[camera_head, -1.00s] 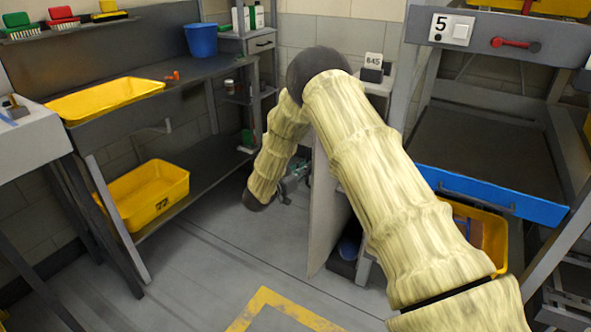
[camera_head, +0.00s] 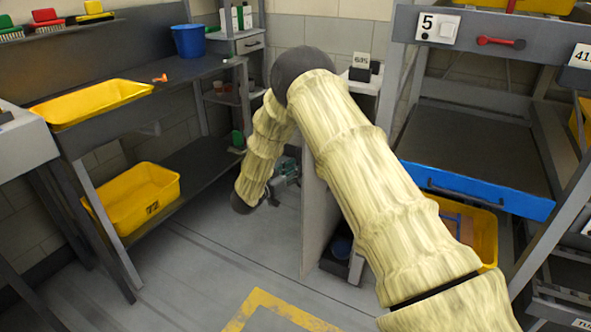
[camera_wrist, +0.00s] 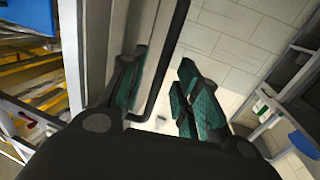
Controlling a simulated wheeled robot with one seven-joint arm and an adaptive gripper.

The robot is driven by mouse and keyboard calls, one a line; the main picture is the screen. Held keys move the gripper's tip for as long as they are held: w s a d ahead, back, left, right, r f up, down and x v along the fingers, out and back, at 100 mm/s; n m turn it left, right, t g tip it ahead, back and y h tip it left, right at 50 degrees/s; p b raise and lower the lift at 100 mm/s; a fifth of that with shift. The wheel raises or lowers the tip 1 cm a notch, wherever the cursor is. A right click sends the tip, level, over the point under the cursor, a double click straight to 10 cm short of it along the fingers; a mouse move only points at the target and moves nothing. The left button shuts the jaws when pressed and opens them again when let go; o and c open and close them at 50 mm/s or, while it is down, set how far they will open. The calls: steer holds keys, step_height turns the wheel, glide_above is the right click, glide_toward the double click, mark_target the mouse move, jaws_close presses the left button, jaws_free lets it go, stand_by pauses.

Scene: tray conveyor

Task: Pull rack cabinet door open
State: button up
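In the head view, the grey cabinet door (camera_head: 316,215) stands swung out from the cabinet under the small white-topped unit, seen nearly edge-on. The cabinet's inside shows to the right of it. My gripper (camera_head: 284,177) is at the door's left face, partly hidden by my forearm. In the wrist view, the door's dark bar handle (camera_wrist: 168,55) runs down between the two teal-padded fingers of my gripper (camera_wrist: 164,98). The fingers are apart, with a clear gap between the handle and the right finger. Whether the left finger touches the handle cannot be told.
A shelf bench with yellow bins (camera_head: 140,200) stands at left. At right is a rack with a blue-fronted tray (camera_head: 478,192) and a yellow bin below it. The floor (camera_head: 200,275) left of the door is clear.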

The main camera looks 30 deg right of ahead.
steer(key=v, duration=1.1)
steer(key=s+a+f+n+t+y, duration=0.15)
steer(key=s+f+n+y, duration=0.35)
steer(key=s+f, duration=0.5)
steer(key=s+a+f+n+t+y, duration=0.1)
steer(key=s+a+f+n+y, duration=0.35)
steer(key=f, duration=0.85)
steer(key=s+a+f+n+g+y, duration=0.1)
steer(key=s+f+n+g+y, duration=0.3)
steer(key=s, duration=1)
steer(key=s+a+f+g+y, duration=0.2)
steer(key=s, duration=1)
steer(key=s+a+f+g+y, duration=0.1)
steer(key=s+g+y, duration=0.15)
steer(key=s, duration=0.85)
step_height(320, 180, up, 17)
steer(key=h+p, duration=0.1)
steer(key=p, duration=1.5)
steer(key=shift+s+f+p, duration=0.2)
steer(key=shift+p, duration=0.1)
